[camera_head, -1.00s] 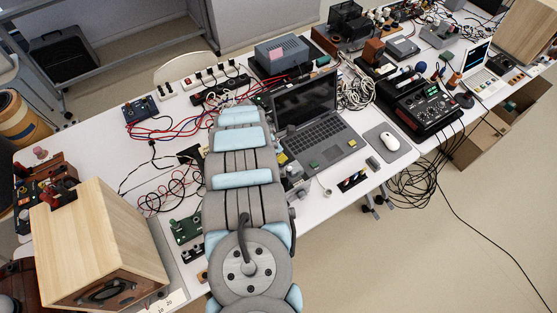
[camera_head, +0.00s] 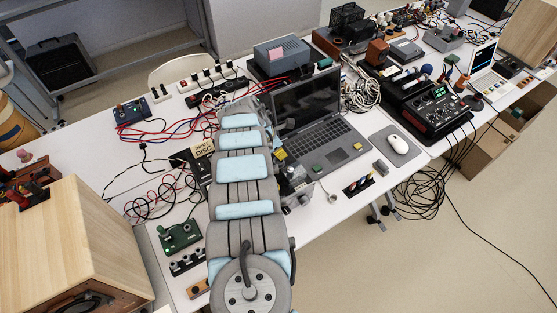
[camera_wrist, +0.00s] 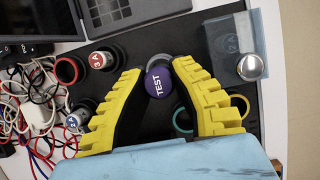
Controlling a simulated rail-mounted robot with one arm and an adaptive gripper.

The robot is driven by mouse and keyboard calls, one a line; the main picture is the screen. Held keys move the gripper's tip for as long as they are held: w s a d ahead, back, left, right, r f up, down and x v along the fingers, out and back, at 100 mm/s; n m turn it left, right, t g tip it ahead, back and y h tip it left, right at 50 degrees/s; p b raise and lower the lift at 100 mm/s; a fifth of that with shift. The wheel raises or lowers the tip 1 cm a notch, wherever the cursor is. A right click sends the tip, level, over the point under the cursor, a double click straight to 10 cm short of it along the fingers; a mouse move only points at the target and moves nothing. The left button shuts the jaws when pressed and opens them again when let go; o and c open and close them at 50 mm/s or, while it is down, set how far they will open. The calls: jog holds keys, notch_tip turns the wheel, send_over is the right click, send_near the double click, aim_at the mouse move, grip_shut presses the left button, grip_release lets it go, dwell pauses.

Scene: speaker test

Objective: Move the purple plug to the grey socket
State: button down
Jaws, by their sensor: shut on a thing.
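In the wrist view, the purple plug (camera_wrist: 158,84), its round top marked TEST, sits between the two yellow fingers of my gripper (camera_wrist: 158,72). My gripper is shut on it. A grey ring (camera_wrist: 160,58), likely the grey socket, shows just beyond the plug and is partly covered by it. I cannot tell whether the plug is over, in or beside this ring. In the head view, my own arm hides the gripper and the plug.
A silver knob (camera_wrist: 250,67) stands at right. Cables (camera_wrist: 35,95) lie at left. A laptop (camera_head: 325,130) is beside my arm.

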jog(key=shift+w+f, duration=0.1)
jog(key=shift+f, duration=0.1)
jog(key=shift+w+f+b, duration=0.15)
jog(key=shift+f+b, duration=0.3)
jog(key=shift+b, duration=0.7)
jog(key=shift+f+b, duration=0.75)
jog(key=shift+f, duration=0.45)
jog(key=shift+f+b, duration=0.4)
jog(key=shift+b, duration=0.05)
jog(key=c, duration=1)
grip_release()
jog(key=shift+c, duration=0.2)
jog(key=shift+r, duration=0.15)
